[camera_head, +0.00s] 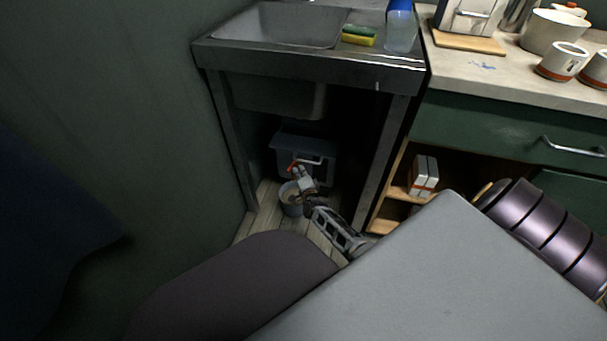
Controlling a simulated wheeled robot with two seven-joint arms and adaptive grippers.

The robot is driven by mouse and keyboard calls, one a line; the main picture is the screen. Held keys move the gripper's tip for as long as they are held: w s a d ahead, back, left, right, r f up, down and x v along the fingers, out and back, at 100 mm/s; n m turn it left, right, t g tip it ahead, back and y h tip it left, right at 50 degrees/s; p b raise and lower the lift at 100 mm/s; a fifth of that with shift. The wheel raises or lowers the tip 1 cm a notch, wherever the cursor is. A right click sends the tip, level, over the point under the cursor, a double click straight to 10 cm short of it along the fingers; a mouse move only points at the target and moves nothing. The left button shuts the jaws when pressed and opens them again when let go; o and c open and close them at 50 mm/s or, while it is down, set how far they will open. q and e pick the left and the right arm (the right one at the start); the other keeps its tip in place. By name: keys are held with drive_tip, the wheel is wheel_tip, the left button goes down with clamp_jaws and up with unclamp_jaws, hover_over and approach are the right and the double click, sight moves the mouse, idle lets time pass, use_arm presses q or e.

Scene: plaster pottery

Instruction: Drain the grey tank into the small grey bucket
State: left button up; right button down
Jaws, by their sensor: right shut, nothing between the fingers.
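The grey tank (289,146) stands under the metal sink, in shadow. A small red part (292,168) shows at its front, by the tip of my right gripper. The small grey bucket (291,203) stands on the wooden floor just below the front of the tank. My right gripper (297,176) is shut with nothing in it, at the tank's front and above the bucket's right side. It hides part of the bucket and part of the tank front. I cannot tell whether it touches the red part. My left gripper is not in view.
The metal sink (229,52) stands over the tank, its legs on both sides. A sponge (358,36) and a blue-capped bottle (400,28) are on it. Open shelves with white boxes (424,176) are to the right. A counter with white pots (552,32) is above them.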

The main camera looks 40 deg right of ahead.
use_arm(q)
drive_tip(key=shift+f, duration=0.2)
use_arm(e)
drive_tip(key=shift+w+a+f, duration=0.1)
drive_tip(key=shift+w+a, duration=0.05)
drive_tip(key=shift+w, duration=0.05)
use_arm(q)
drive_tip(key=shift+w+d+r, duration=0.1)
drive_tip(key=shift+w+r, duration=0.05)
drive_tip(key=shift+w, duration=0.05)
use_arm(e)
drive_tip(key=shift+a, duration=0.1)
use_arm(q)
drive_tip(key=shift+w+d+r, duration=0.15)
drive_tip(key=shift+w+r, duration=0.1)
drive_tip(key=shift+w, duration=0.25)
use_arm(e)
drive_tip(key=shift+w+a+m+h, duration=0.1)
drive_tip(key=shift+m+h, duration=0.2)
drive_tip(key=shift+h, duration=0.1)
